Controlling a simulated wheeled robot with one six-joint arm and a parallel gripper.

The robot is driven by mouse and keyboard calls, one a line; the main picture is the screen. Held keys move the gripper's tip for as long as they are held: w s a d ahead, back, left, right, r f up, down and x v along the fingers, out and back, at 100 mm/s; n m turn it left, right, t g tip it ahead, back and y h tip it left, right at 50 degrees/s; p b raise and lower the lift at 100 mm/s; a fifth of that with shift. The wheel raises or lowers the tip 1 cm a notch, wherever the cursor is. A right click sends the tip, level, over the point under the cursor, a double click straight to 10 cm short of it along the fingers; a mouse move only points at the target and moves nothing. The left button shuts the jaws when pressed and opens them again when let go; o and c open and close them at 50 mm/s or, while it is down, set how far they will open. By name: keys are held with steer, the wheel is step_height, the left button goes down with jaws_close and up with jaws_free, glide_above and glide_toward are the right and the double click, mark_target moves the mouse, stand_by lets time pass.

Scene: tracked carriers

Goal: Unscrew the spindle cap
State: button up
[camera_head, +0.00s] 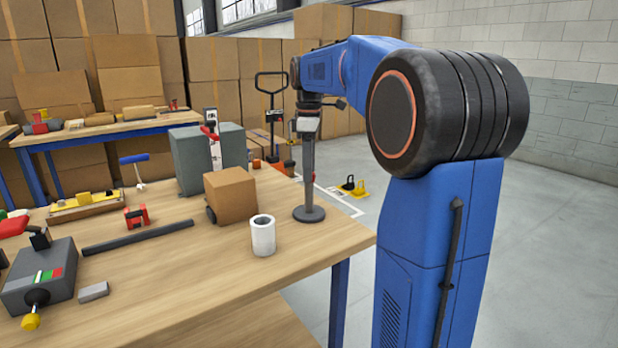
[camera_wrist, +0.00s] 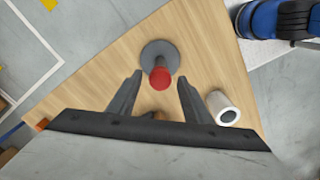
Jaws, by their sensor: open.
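The spindle stands upright on the wooden bench near its right edge, a grey post (camera_head: 309,172) on a round grey foot (camera_head: 309,214). In the wrist view its red cap (camera_wrist: 160,78) shows from above, with the grey foot (camera_wrist: 157,50) behind it. My gripper (camera_head: 308,128) is over the top of the post and hides the cap in the head view. In the wrist view my gripper (camera_wrist: 160,78) is open, with one finger on each side of the cap and a gap at both sides. I cannot tell whether the fingertips reach down to the cap's height.
A white hollow cylinder (camera_head: 263,238) stands close to the spindle; it also shows in the wrist view (camera_wrist: 222,108). A cardboard box (camera_head: 231,194) and grey blocks (camera_head: 190,160) stand to the left. A dark bar (camera_head: 137,237) lies farther left. The bench's front right corner is clear.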

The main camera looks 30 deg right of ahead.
steer(key=m, duration=0.6)
steer(key=shift+m, duration=0.4)
steer(key=m, duration=0.3)
steer(key=shift+m, duration=0.4)
steer(key=m, duration=0.3)
steer(key=shift+m, duration=0.4)
steer(key=m, duration=0.6)
steer(key=shift+m, duration=0.3)
steer(key=m, duration=0.6)
steer(key=shift+m, duration=0.4)
steer(key=shift+r, duration=0.1)
